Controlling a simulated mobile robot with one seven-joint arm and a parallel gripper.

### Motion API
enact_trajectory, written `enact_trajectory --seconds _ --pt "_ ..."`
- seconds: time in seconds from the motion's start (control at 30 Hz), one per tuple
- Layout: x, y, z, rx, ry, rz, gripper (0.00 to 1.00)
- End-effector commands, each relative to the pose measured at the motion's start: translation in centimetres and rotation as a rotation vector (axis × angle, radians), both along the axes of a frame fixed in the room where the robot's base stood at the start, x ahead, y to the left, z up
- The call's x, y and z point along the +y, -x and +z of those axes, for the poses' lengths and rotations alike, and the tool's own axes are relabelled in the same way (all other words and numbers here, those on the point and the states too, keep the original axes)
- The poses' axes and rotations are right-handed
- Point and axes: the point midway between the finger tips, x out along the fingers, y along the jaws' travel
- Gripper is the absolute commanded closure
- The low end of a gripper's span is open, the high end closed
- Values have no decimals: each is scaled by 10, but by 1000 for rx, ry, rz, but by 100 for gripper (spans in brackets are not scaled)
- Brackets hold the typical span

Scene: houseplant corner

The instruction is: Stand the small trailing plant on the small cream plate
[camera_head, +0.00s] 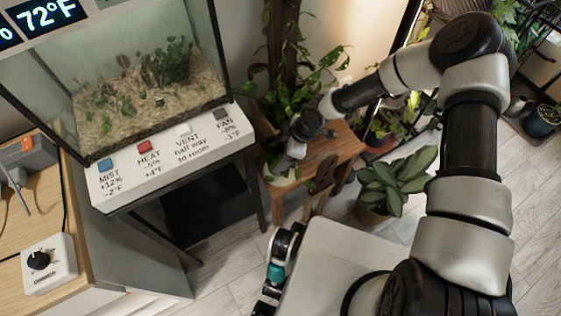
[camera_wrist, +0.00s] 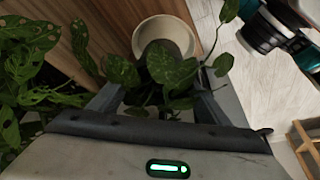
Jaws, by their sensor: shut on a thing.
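My gripper (camera_head: 296,150) reaches down over a small wooden stool in the head view. In the wrist view my gripper (camera_wrist: 155,102) is shut on the small trailing plant (camera_wrist: 172,70), whose broad green leaves spill between and past the fingers. Its pot is mostly hidden by leaves. The small cream plate (camera_wrist: 184,30) shows as a pale round rim just beyond the plant, with a dark shape over its middle. I cannot tell whether the pot touches it. In the head view, leaves and a pale edge show low by my gripper.
The wooden stool (camera_head: 340,150) carries a larger leafy climbing plant (camera_head: 290,85) close behind and left of my gripper. A glass terrarium (camera_head: 130,70) on a stand is at left. A potted broad-leaved plant (camera_head: 395,180) stands on the floor at right.

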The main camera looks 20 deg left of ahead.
Motion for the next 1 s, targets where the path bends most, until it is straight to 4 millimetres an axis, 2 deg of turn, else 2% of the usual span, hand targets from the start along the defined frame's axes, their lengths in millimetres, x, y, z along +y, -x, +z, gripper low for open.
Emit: enact_trajectory --seconds 0.1,0.2,0.47,0.7,0.73,0.8,1.0 --pt "0 1 -20 3 0 -1 57" --pt "1 1 -31 1 -2 -1 57" --pt "0 0 -31 1 -1 -1 57" --pt "0 0 -39 0 0 0 57" --pt "0 0 -38 0 0 0 24" --pt "0 0 -37 1 0 -1 13" --pt "0 0 -37 1 0 -1 11"
